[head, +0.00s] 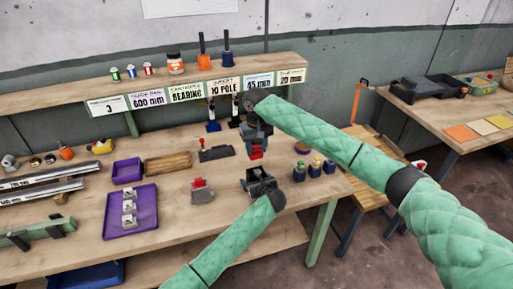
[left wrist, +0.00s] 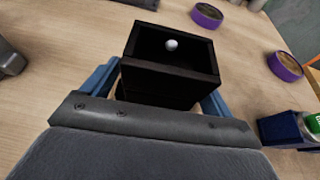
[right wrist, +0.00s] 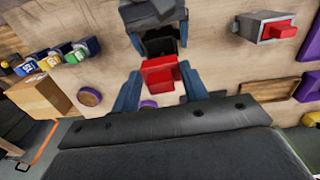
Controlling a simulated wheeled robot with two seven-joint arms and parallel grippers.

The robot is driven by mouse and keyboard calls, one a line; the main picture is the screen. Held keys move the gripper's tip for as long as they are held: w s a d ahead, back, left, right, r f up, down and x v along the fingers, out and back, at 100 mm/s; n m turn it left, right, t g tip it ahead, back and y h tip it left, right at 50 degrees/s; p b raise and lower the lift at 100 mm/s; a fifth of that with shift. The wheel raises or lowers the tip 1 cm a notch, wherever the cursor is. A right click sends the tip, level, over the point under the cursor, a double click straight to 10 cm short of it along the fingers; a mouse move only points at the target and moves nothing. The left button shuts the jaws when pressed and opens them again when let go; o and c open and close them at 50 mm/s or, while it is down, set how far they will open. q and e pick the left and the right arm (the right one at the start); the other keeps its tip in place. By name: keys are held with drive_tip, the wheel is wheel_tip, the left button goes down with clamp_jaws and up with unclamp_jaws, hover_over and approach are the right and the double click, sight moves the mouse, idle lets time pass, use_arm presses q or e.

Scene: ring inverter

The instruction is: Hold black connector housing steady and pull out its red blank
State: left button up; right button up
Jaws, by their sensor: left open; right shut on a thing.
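The black connector housing (left wrist: 166,92) stands on the table between the fingers of my left gripper (left wrist: 162,84), which is open around it. Its open top shows a dark hollow with a small white spot inside. In the right wrist view the housing (right wrist: 160,42) looks empty of red. My right gripper (right wrist: 160,88) is shut on the red blank (right wrist: 160,76). In the head view the red blank (head: 256,153) hangs under my right gripper (head: 256,142), above and apart from my left gripper (head: 261,184).
A grey block with a red insert (head: 201,190) stands left of my left gripper; it also shows in the right wrist view (right wrist: 262,28). Small blue bins (head: 314,169) stand to the right. A purple tray (head: 146,222) lies to the left. A shelf (head: 150,86) runs behind.

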use_arm(q)
drive_tip(key=v, duration=1.2)
